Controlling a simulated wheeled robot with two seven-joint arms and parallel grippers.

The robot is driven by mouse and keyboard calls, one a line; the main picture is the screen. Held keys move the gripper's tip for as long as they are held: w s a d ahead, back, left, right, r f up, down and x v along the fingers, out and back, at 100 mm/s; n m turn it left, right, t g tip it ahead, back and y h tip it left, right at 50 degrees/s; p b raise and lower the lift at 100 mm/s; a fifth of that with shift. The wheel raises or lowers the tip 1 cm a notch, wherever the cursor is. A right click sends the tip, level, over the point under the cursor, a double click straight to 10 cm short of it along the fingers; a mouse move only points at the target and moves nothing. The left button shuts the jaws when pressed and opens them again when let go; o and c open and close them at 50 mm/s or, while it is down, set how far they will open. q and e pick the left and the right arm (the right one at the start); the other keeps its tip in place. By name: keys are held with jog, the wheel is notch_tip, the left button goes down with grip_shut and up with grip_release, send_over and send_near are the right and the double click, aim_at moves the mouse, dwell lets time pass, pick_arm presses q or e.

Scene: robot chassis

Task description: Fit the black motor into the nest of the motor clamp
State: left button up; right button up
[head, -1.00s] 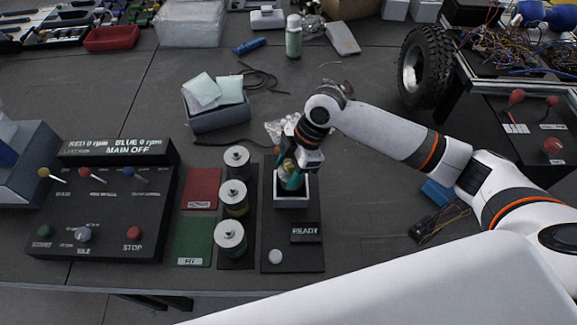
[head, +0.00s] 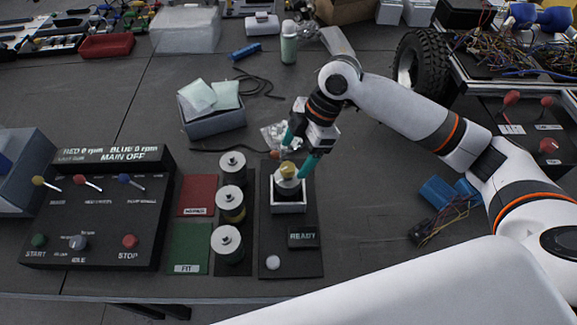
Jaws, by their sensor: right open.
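The motor clamp (head: 308,213) is a dark plate with a white square nest (head: 289,208) and a READY display. A part with a pale round top and a yellow cap (head: 287,171) stands in the nest, roughly upright. Its lower body is hidden by the nest walls, so I cannot tell its colour or how deep it sits. My right gripper (head: 294,158) is open, its teal fingers spread above and on either side of the cap. Several silver-topped motors stand in a rack to the left; the rear one (head: 232,164) looks dark-bodied. My left gripper is not in view.
A control box (head: 98,210) with switches, START and STOP buttons stands left. Red (head: 196,196) and green (head: 190,247) mats lie beside the rack. A grey bin (head: 213,120) and clear bag are behind. Blue parts (head: 448,192) lie right.

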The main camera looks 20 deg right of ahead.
jog(key=shift+v, duration=2.3)
